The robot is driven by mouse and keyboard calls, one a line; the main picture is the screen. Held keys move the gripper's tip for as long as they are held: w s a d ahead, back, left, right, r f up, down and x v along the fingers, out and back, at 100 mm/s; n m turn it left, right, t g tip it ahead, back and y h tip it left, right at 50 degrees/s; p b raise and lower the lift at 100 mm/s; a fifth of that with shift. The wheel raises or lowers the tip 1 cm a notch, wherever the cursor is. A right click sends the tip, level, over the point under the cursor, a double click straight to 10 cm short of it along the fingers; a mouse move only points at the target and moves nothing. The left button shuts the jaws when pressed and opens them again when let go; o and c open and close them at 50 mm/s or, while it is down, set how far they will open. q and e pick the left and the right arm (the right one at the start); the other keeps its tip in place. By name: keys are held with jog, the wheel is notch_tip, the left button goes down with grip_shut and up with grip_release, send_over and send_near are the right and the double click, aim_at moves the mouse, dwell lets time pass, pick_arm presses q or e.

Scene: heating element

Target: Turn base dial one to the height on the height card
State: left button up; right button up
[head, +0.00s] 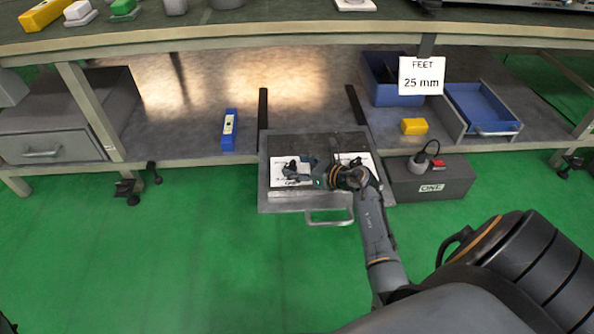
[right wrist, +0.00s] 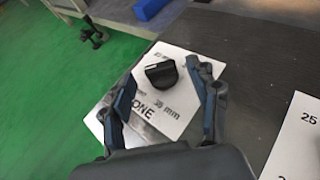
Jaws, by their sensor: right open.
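The height card (head: 421,76) hangs at the shelf front and reads "FEET 25 mm". My right gripper (head: 292,171) is over the tray's left label. In the right wrist view my right gripper (right wrist: 161,70) is open, its fingers either side of the dial, contact not visible. My left gripper is not in view.
A second label (right wrist: 300,135) shows "25" at the right edge. A blue drawer (head: 482,108), yellow block (head: 414,126) and blue level (head: 229,130) are on the lower shelf. Green floor is clear at left.

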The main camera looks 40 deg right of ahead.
jog(key=shift+w+a, duration=0.1)
jog(key=shift+w, duration=0.2)
